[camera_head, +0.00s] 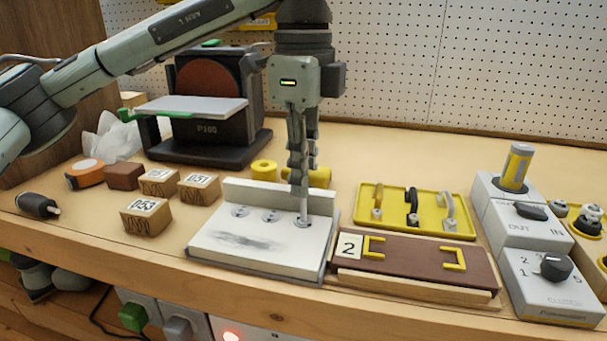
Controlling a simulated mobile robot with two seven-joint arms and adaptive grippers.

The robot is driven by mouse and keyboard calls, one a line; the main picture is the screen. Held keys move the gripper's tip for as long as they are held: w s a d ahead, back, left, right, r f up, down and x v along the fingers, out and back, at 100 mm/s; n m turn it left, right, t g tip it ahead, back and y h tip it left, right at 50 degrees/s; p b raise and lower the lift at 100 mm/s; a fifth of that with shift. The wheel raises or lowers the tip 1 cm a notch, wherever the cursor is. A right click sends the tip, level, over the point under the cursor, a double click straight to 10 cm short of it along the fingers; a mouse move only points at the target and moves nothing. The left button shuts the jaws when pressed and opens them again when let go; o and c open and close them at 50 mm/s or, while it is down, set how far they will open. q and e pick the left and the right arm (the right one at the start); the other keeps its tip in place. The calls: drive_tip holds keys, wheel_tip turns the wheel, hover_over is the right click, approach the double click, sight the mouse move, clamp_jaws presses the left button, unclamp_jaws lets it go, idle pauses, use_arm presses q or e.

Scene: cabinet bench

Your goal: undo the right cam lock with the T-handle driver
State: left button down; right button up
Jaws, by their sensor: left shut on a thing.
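A white panel (262,246) with an upright back strip lies on the bench, its front smudged dark. It has three round cam locks in a row: the left (240,211), the middle (270,216) and the right (303,222). My left gripper (300,180) points straight down above the right cam lock and is shut on the T-handle driver. The driver's thin grey shaft (304,206) stands upright below the fingers, its lower end at the right cam lock. Its handle is mostly hidden by the fingers, and I cannot tell how deep the tip sits. My right gripper is out of view.
A yellow tray (393,222) with three hooked handles and a brown board (415,260) are to the right. A switch box (545,285) stands farther right. Stamped wooden blocks (147,216) are at left. A sander (208,110) and yellow rolls (318,177) are behind.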

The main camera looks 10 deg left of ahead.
use_arm(q)
drive_tip(key=shift+n, duration=0.9)
drive_tip(key=shift+r, duration=0.2)
drive_tip(key=shift+r, duration=0.45)
drive_tip(key=m, duration=0.3)
drive_tip(key=shift+m, duration=0.4)
drive_tip(key=m, duration=1)
drive_tip(key=shift+p, duration=0.3)
drive_tip(key=m, duration=0.4)
